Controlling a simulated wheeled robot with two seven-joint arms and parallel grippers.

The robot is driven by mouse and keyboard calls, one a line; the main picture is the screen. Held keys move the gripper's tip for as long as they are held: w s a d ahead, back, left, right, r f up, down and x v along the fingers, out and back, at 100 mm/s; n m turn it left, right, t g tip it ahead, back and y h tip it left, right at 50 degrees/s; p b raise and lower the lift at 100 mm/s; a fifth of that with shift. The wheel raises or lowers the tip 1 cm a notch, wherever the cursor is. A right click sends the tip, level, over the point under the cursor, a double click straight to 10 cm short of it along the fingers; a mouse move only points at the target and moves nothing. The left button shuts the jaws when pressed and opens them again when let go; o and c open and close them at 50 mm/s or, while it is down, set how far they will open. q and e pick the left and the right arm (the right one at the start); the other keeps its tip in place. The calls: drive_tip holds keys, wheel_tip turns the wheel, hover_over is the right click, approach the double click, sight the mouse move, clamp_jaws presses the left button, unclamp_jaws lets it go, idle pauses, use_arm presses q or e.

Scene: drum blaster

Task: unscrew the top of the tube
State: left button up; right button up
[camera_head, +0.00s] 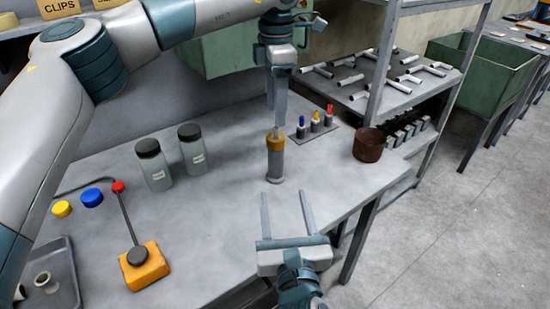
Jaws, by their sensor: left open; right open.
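The tube (275,167) stands upright on the grey table. My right gripper (284,194) is open and empty on the near side of the tube. Its two fingers point toward the tube's foot, apart from it.
Two dark-lidded jars (194,155) stand left of the tube. Several small coloured-tip items stand on a dark mat (326,126) behind right. A brown cup (368,146) is near the right edge. An orange block (150,268) with a rod lies front left.

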sight(277, 157)
drive_tip(key=shift+s+r, duration=0.1)
drive_tip(key=shift+s, duration=0.05)
drive_tip(key=w, duration=0.5)
drive_tip(key=w+a, duration=0.1)
drive_tip(key=w, duration=1.1)
drive_tip(key=shift+w+a, duration=0.2)
drive_tip(key=shift+a, duration=0.2)
drive_tip(key=shift+c, duration=0.2)
clamp_jaws()
